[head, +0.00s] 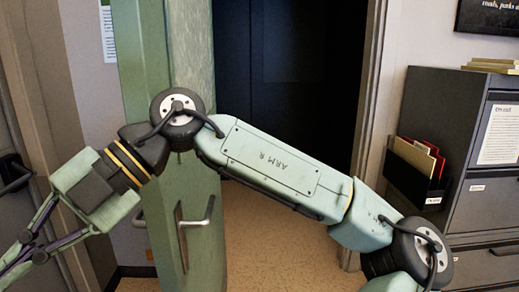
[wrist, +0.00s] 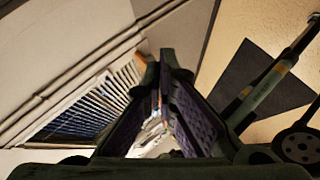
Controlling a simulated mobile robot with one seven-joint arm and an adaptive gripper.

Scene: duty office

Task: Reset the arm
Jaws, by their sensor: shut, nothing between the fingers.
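My arm stretches across the head view from the lower right to the left edge, bent at a raised joint in the middle. My gripper (head: 20,255) is at the lower left of the head view, with its fingertips cut off by the picture edge. In the wrist view my gripper (wrist: 162,66) has its two fingers meeting towards the tips, shut with nothing between them. A green door (head: 158,70) stands open behind my arm. Its lever handle (head: 197,222) shows below the arm, near the wrist.
A dark doorway (head: 290,90) opens beside the green door. A grey filing cabinet (head: 450,115) with a folder holder (head: 410,180) stands at right. Another door handle (head: 14,180) is at the far left. The wrist view shows a slatted window blind (wrist: 85,110). Tan floor (head: 270,245) lies under my arm.

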